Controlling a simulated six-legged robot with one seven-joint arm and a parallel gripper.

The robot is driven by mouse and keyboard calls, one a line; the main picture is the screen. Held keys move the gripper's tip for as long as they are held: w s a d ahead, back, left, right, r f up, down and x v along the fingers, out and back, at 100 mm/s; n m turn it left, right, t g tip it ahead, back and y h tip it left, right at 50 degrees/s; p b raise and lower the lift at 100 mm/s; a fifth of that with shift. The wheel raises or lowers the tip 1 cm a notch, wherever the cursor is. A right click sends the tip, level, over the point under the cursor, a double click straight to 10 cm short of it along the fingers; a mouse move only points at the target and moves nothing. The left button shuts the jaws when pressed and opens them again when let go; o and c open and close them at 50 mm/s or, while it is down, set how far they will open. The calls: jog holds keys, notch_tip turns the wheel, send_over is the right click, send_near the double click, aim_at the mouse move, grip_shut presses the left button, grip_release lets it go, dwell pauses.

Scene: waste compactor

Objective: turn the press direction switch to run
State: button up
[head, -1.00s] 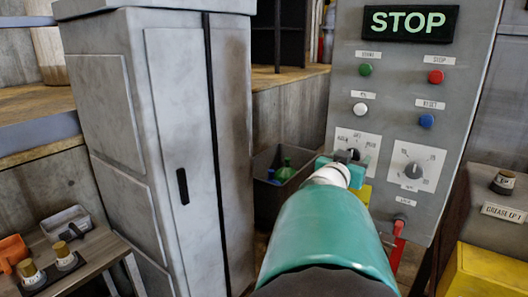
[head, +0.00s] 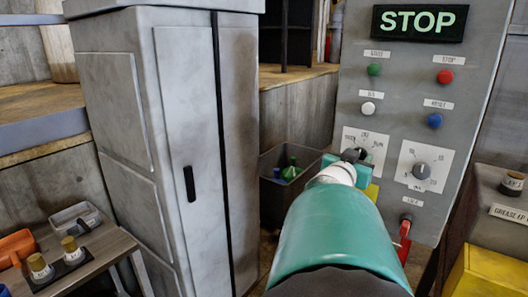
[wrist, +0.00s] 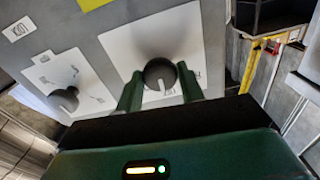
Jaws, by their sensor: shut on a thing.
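The press direction switch is a dark round knob (head: 353,155) on a white label plate (head: 378,146), at the lower left of the grey control panel. In the wrist view the knob (wrist: 160,74) sits between the two green fingers of my gripper (wrist: 160,86), which is shut on it. In the head view my gripper (head: 348,165) reaches the knob from below, and my teal arm hides part of the plate. The plate's lettering is too small to read surely, so the knob's setting is unclear.
A second dark knob (head: 421,170) is on the plate to the right. Green (head: 374,69), red (head: 445,76), white (head: 368,108) and blue (head: 434,120) buttons sit above. A lit STOP sign (head: 419,22) tops the panel. A red handle (head: 405,230) hangs below. A grey cabinet (head: 185,140) stands left.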

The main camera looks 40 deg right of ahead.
jog(key=shift+m, duration=4.6)
jog(key=o, duration=1)
jog(key=shift+d, duration=0.1)
jog(key=shift+a, duration=0.2)
